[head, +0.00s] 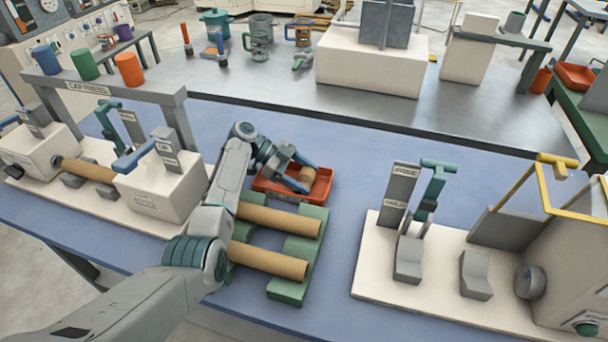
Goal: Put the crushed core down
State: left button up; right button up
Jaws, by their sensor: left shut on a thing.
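My left gripper (296,172) reaches over the orange-red tray (323,187) in the middle of the blue table. Its blue fingers are shut on a short brown piece, the crushed core (306,174). The core is inside or just above the tray; I cannot tell whether it touches the tray floor. The gripper's wrist hides the tray's left part. My right gripper is not in view.
Two brown tubes (278,219) lie on green cradles (303,247) in front of the tray. A cap press (160,190) stands left, and a fixture with a yellow guard (541,200) stands right. Blue table surface (365,180) is clear right of the tray.

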aim_at(305, 177)
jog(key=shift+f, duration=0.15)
pick_arm(q)
jog(key=o, duration=0.6)
jog(key=shift+o, duration=0.3)
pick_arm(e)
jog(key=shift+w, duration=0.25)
pick_arm(q)
jog(key=shift+r, duration=0.15)
jog(key=v, duration=0.2)
jog(key=b+v, duration=0.1)
jog(key=shift+w+a, duration=0.15)
jog(key=shift+a, duration=0.3)
jog(key=shift+b+v, duration=0.55)
jog(key=shift+v, duration=0.65)
jog(key=shift+w+a+r, duration=0.1)
jog(key=shift+a+r, duration=0.3)
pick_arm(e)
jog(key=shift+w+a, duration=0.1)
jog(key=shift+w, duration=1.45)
